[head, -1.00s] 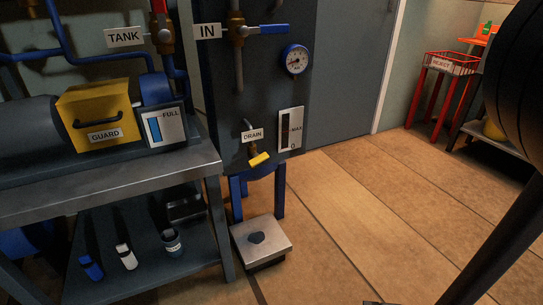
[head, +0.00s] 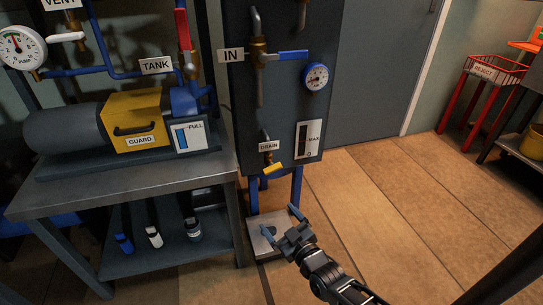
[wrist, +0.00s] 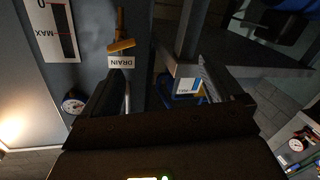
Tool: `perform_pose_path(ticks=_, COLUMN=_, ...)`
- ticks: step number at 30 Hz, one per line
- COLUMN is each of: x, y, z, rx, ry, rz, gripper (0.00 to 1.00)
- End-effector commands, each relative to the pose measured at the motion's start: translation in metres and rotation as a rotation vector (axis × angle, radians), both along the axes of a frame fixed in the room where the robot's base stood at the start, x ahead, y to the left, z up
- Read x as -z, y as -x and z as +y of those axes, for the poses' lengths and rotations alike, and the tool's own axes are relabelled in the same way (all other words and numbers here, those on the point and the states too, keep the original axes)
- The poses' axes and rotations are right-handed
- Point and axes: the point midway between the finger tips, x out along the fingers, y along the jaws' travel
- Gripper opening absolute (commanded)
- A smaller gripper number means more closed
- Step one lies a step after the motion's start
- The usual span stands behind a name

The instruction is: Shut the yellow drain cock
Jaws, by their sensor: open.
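The yellow drain cock handle (head: 275,169) sits low on the dark tank panel, just below the white DRAIN label (head: 269,146), on a brass valve body. In the wrist view, which is upside down, the yellow handle (wrist: 121,45) shows at upper left beside the DRAIN label (wrist: 121,63). My gripper (head: 280,221) is open and empty, below the handle and apart from it, over the metal floor box in the head view. It also shows in the wrist view (wrist: 163,75), with both fingers spread.
A MAX level gauge (head: 308,139) is right of the cock, and a blue IN valve lever (head: 292,55) is above. A steel bench (head: 130,177) stands left. A metal box (head: 266,225) sits on the floor below.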

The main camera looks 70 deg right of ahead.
Motion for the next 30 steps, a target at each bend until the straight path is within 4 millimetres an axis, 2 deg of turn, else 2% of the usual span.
perform_pose_path(ticks=1, x=-0.013, y=-0.014, z=-0.023, rx=0.047, ry=0.01, rz=-0.012, gripper=0.94)
perform_pose_path(ticks=3, x=-0.017, y=-0.027, z=-0.05, rx=0.101, ry=0.02, rz=-0.018, gripper=0.94)
perform_pose_path(ticks=6, x=-0.023, y=-0.04, z=-0.081, rx=0.166, ry=0.031, rz=-0.026, gripper=0.94)
perform_pose_path(ticks=9, x=-0.027, y=-0.049, z=-0.103, rx=0.211, ry=0.034, rz=-0.03, gripper=0.94)
perform_pose_path(ticks=17, x=-0.028, y=-0.063, z=-0.127, rx=0.249, ry=0.038, rz=-0.035, gripper=0.94)
perform_pose_path(ticks=30, x=-0.028, y=-0.102, z=-0.173, rx=0.249, ry=0.037, rz=-0.036, gripper=0.94)
